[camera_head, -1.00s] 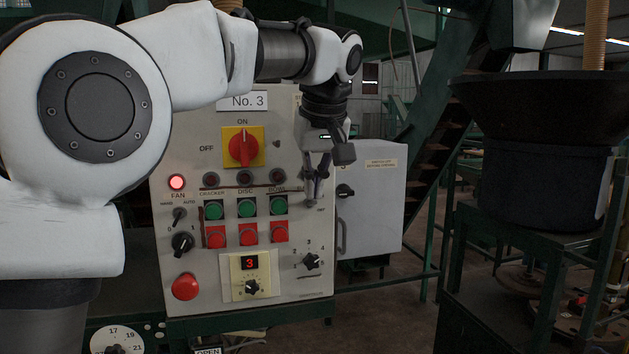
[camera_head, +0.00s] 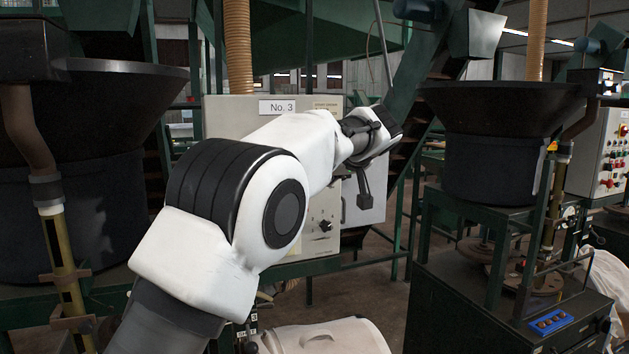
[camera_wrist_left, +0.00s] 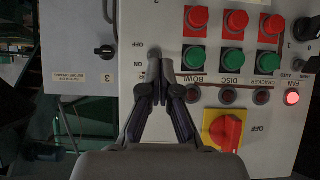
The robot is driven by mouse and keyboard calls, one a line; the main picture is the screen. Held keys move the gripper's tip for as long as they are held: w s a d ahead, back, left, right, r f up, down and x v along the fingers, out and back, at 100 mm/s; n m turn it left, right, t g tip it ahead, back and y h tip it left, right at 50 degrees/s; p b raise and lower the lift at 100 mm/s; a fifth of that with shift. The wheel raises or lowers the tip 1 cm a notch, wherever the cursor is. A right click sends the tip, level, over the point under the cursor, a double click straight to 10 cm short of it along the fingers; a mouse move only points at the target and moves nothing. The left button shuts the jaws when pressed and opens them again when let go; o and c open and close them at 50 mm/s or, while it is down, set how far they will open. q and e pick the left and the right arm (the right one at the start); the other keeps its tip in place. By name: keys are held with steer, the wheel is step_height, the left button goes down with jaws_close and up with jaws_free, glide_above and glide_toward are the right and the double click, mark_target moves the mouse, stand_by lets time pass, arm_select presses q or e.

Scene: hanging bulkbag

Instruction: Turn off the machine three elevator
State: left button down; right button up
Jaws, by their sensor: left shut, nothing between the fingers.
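The No. 3 control panel (camera_head: 230,115) stands ahead in the head view, with my left arm across most of its face. In the wrist view the panel (camera_wrist_left: 210,85) appears upside down. My left gripper (camera_wrist_left: 165,72) is shut and empty, its fingertips over the panel beside the BOWL button column. OFF and ON lettering (camera_wrist_left: 139,53) shows right beside the fingertips. The switch belonging to that lettering is largely hidden by the fingers; its position and any contact cannot be told. In the head view the fingers are not clearly visible. My right gripper is not in view.
A red rotary switch on a yellow plate (camera_wrist_left: 226,130), red buttons (camera_wrist_left: 236,20), green buttons (camera_wrist_left: 232,57) and the lit red FAN lamp (camera_wrist_left: 291,98) are close to the fingers. A grey box (camera_head: 367,205) adjoins the panel. Dark hoppers (camera_head: 500,140) stand on both sides.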

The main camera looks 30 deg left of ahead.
arm_select(q)
steer(key=shift+w+d+f+t+y+b, duration=0.15)
steer(key=shift+w+f+t+y+b, duration=0.2)
steer(key=shift+w+f+t+y, duration=0.1)
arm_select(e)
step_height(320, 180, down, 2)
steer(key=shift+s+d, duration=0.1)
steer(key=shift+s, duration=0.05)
arm_select(q)
steer(key=shift+r, duration=0.1)
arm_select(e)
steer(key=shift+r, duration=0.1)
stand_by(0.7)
arm_select(q)
steer(key=shift+r+p, duration=0.6)
steer(key=shift+p, duration=0.05)
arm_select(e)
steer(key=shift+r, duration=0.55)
